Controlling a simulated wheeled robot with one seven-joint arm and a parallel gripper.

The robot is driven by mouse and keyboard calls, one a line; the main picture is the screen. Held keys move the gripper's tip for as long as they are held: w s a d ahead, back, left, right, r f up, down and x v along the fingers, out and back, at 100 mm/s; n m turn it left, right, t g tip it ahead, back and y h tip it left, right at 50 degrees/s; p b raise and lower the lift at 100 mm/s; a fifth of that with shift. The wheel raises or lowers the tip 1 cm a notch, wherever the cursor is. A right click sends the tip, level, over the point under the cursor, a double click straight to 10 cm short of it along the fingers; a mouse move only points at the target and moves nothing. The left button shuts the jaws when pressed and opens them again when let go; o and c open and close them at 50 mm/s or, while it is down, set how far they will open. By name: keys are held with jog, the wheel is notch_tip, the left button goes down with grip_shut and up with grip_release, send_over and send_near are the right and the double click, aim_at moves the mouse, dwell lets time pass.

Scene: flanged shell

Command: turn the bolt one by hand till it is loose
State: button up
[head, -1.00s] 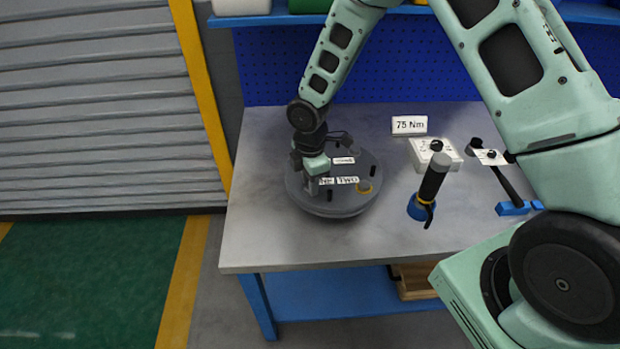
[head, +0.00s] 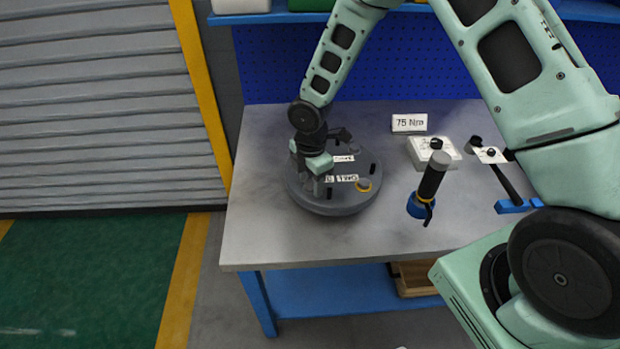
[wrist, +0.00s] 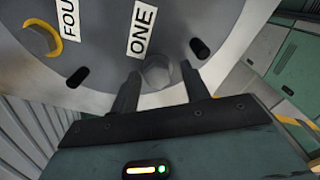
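The flanged shell (head: 345,205) is a round grey disc on the bench in the head view. In the wrist view, bolt one (wrist: 158,71) is a grey hex head near the rim, beside the white label ONE (wrist: 142,28). My gripper (wrist: 160,76) points at the flange, with one finger on each side of the bolt head. Small gaps seem to show between the fingers and the head, so it looks open around it. In the head view my gripper (head: 318,185) is low over the flange's left side and hides the bolt.
Dark pegs (wrist: 200,48) stand up from the flange near the bolt. A yellow ring (wrist: 43,38) sits by the label FOUR. To the right are a black-handled tool in a blue holder (head: 420,207), a 75 Nm sign (head: 409,123) and a white box (head: 432,152).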

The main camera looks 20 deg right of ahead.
aim_at(310, 183)
jog(key=shift+w+r, duration=0.1)
jog(key=shift+r, duration=0.45)
notch_tip(310, 183, up, 16)
jog(key=b, duration=0.1)
jog(key=shift+r+b, duration=0.2)
jog(key=shift+b, duration=0.2)
jog(key=s+a+r+m, duration=0.1)
jog(key=s+m, duration=0.3)
jog(key=s, duration=0.5)
jog(key=s+a+r+m, duration=0.1)
jog(key=s+a+m, duration=0.2)
jog(key=s, duration=0.6)
jog(key=s+a+r+m, duration=0.1)
jog(key=s+a+m, duration=0.1)
jog(key=s+m, duration=0.4)
jog(key=s, duration=0.3)
jog(key=shift+a+r+y+b, duration=0.25)
jog(key=shift+a+y+b, duration=0.05)
jog(key=shift+a+b, duration=0.1)
